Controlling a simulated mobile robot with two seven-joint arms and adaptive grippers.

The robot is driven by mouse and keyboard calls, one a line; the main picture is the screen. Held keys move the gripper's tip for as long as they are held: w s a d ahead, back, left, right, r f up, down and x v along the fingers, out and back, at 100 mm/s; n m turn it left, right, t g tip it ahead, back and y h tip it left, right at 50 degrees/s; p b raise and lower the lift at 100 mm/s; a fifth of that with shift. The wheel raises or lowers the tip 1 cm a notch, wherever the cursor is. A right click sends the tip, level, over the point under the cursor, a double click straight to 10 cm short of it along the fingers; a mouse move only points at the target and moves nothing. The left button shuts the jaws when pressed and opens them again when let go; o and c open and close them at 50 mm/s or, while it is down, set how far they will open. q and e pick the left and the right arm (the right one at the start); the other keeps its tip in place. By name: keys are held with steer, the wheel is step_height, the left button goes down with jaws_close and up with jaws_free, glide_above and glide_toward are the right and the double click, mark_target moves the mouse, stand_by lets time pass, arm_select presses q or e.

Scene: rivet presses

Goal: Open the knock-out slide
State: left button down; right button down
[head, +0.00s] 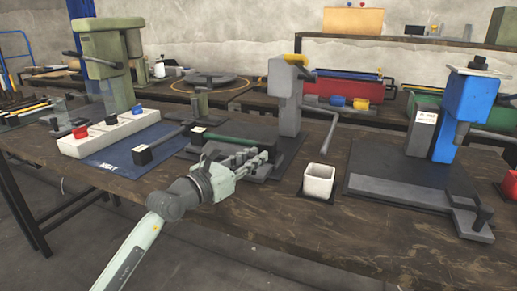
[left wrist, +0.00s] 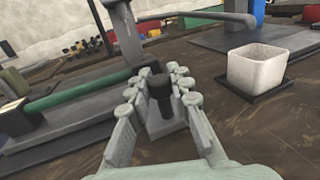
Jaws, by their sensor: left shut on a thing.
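The grey press (head: 286,92) stands near the middle of the workbench. At its base, a small grey slide with a dark upright knob shows in the left wrist view, the knob (left wrist: 160,86) standing between the fingers and the grey slide (left wrist: 165,122) below it. My left gripper (head: 262,158) reaches in from the front and is shut on the knob; its fingers (left wrist: 157,92) lie on both sides of it. In the head view the fingers mostly hide the knob. My right gripper is out of view.
A green bar (head: 228,141) lies left of the slide. A white bin (head: 319,181) stands close on the right. Further right is a blue press (head: 468,100) on a dark base. A white button box (head: 108,130) stands left. The front bench top is mostly clear.

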arm_select(q)
steer(key=c, duration=1.3)
jaws_free()
steer(key=shift+c, duration=0.2)
steer(key=v, duration=1.2)
